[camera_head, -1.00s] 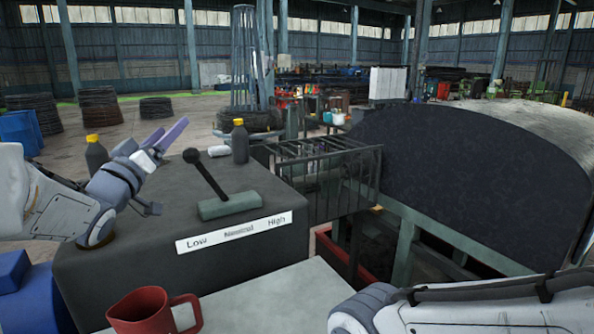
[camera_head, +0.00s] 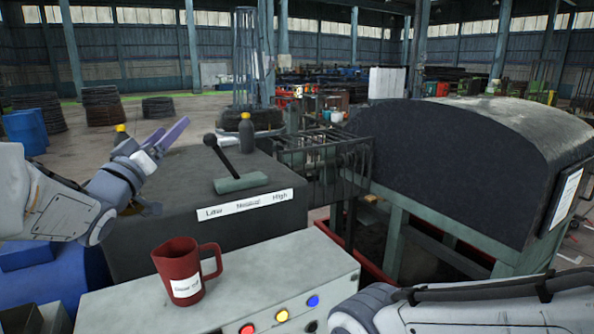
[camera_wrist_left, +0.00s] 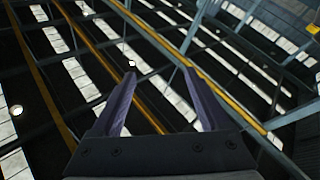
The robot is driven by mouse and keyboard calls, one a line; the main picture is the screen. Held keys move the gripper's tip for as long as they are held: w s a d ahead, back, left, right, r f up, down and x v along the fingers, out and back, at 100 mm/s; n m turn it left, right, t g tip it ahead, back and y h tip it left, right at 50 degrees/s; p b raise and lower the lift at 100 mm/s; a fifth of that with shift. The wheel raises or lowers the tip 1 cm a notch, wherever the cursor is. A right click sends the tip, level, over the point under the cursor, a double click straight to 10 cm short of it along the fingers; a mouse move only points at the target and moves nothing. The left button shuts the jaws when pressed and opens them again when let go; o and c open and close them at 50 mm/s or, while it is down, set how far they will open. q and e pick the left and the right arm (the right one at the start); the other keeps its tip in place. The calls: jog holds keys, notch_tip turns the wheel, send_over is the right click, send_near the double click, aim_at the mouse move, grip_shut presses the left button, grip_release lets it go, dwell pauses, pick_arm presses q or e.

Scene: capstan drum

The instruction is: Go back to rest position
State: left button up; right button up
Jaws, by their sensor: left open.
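My left gripper (camera_head: 166,140) is raised over the left side of the dark control box (camera_head: 150,235), with its purple fingers pointing up and to the right. In the left wrist view the two fingers (camera_wrist_left: 160,95) stand apart with nothing between them, against the roof beams. A lever (camera_head: 218,155) with a black knob rises from a green base on the box, behind a label reading Low, Neutral, High. It leans left, and the gripper is apart from it. My right arm (camera_head: 460,305) enters at the lower right; its gripper is out of the picture.
A red mug (camera_head: 180,272) stands on a grey panel (camera_head: 250,290) with red, yellow and blue buttons. Two dark bottles with yellow caps (camera_head: 246,135) stand on the box. A large dark drum housing (camera_head: 440,170) and a railing (camera_head: 325,165) fill the right side.

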pick_arm(q)
jog(key=s+d+f+m+g+y+b, duration=0.1)
jog(key=s+d+f+g+b, duration=0.3)
jog(key=d+f, duration=0.6)
jog(key=s+d+f+m+g+y+b, duration=0.1)
jog(key=s+d+f+g, duration=0.35)
jog(key=f, duration=0.95)
jog(key=s+d+f+m+g+b, duration=0.1)
jog(key=s+f+g, duration=0.3)
jog(key=s, duration=0.5)
jog(key=s+d+f+m+g+y+b, duration=0.1)
jog(key=s+d+f+m+g, duration=0.2)
jog(key=s+f, duration=0.4)
jog(key=s+d+f+m+g+b, duration=0.1)
jog(key=s+d+f+m+g, duration=0.2)
jog(key=s+f+g, duration=0.3)
jog(key=s, duration=0.5)
jog(key=shift+s+y+b, duration=0.3)
jog(key=shift+b, duration=0.05)
pick_arm(e)
notch_tip(320, 180, down, 9)
jog(key=shift+s, duration=0.15)
jog(key=shift+r, duration=0.1)
